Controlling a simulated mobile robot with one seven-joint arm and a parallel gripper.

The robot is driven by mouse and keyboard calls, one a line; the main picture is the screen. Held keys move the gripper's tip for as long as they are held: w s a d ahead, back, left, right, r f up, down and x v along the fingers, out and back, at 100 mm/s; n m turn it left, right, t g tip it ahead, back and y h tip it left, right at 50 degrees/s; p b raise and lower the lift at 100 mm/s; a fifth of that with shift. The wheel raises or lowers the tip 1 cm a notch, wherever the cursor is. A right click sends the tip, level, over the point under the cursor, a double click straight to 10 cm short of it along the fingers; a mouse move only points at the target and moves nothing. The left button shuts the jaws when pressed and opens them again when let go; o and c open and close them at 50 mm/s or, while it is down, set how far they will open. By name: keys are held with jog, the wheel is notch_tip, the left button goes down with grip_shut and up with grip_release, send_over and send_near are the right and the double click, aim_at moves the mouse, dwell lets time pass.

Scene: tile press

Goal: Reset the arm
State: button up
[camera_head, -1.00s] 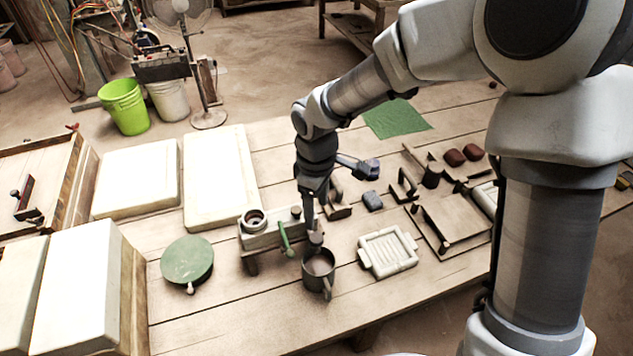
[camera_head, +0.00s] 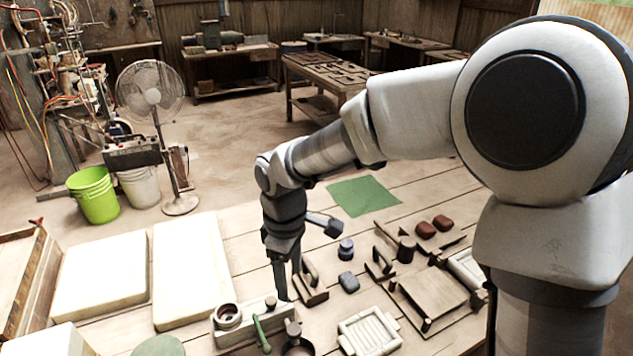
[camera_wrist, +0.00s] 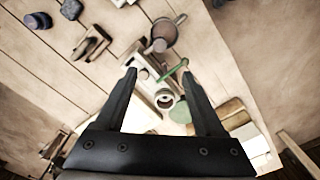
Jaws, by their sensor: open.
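My gripper (camera_head: 282,292) points down above the table, behind and above the dark mug (camera_head: 298,345), which is cut by the bottom edge of the head view. In the wrist view my gripper (camera_wrist: 159,73) has its two fingers spread apart with nothing held between them. The small press stand (camera_head: 245,322) with a green lever (camera_head: 261,335) is just left of the mug in the head view. In the wrist view the stand (camera_wrist: 148,86) and green lever (camera_wrist: 172,70) show beyond and between the fingers, with the mug (camera_wrist: 163,34) farther up.
A cream tile mould (camera_head: 369,332), a dark blue block (camera_head: 348,282), a wooden handled tool (camera_head: 311,288) and a wooden frame (camera_head: 432,292) lie to the right. Large white slabs (camera_head: 192,268) lie left. A green sheet (camera_head: 362,196) lies behind, with bare table around it.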

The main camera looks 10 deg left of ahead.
jog(key=s+d+r+m+t, duration=0.2)
jog(key=s+d+r+m, duration=0.2)
jog(key=d, duration=0.3)
jog(key=s+d+r+m+t, duration=0.1)
jog(key=s+d+r+m, duration=0.4)
jog(key=d, duration=0.3)
jog(key=s+d+r+m+t, duration=0.2)
jog(key=s+d+r+m, duration=0.2)
jog(key=d, duration=0.4)
jog(key=shift+s+r+m+t, duration=0.3)
jog(key=shift+s+r+m, duration=0.15)
jog(key=shift+m, duration=0.65)
